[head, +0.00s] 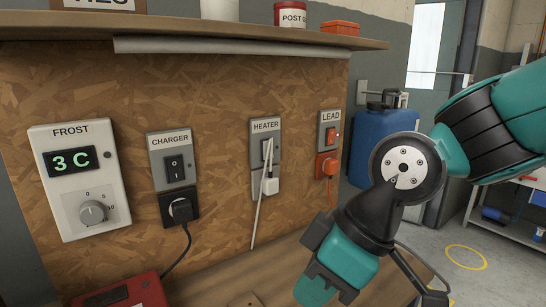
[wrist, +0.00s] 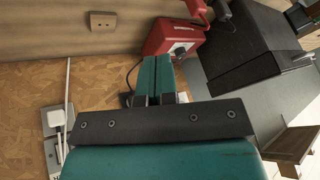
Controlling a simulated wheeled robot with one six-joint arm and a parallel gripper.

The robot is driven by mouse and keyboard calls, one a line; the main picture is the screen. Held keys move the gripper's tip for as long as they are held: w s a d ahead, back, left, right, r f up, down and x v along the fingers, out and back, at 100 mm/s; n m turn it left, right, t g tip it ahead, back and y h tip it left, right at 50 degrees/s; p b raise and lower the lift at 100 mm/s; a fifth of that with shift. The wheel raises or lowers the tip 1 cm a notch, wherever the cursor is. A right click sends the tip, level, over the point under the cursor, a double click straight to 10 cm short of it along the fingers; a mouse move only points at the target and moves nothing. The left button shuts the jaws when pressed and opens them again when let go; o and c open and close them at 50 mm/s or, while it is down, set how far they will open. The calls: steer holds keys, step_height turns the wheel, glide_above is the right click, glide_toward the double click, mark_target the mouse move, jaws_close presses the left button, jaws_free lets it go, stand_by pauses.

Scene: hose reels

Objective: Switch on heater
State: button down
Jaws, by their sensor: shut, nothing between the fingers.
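The heater switch plate (head: 263,128), labelled HEATER, is a grey panel on the chipboard wall in the head view. A thin white rod (head: 259,218) leans up across its switch and partly hides it, so I cannot tell the switch position. A white plug (head: 270,186) sits in the socket below. In the wrist view the heater's plate (wrist: 48,121), plug (wrist: 57,117) and rod (wrist: 67,85) show at the left edge. My gripper (head: 322,284) is right of and below the heater plate, apart from it. Its fingers (wrist: 157,75) are shut together and empty.
The CHARGER switch (head: 174,168) and FROST thermostat (head: 80,183) are left of the heater; the LEAD switch (head: 330,133) with an orange plug (head: 326,166) is right. A shelf (head: 220,37) overhangs above. A red box (head: 125,292) stands on the bench at lower left.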

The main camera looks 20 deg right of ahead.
steer(key=w+d+r+n+t, duration=0.1)
steer(key=w+d+n+t, duration=0.2)
steer(key=w, duration=0.4)
steer(key=w+d+r+n+t, duration=0.2)
steer(key=w+d+n+t, duration=0.2)
steer(key=w+n+t, duration=0.1)
steer(key=w+d+r+n+t, duration=0.2)
steer(key=w+t, duration=0.4)
steer(key=w, duration=0.4)
steer(key=shift+d+r+n+h, duration=0.3)
steer(key=shift+d+n, duration=0.35)
steer(key=shift+n, duration=0.25)
steer(key=shift+w, duration=0.15)
steer(key=p, duration=1)
glide_toward(269, 156)
steer(key=x, duration=0.6)
steer(key=shift+w+a+r, duration=0.1)
steer(key=shift+w, duration=0.2)
steer(key=shift+w+a+f, duration=0.15)
steer(key=shift+w+f, duration=0.1)
steer(key=shift+w, duration=0.2)
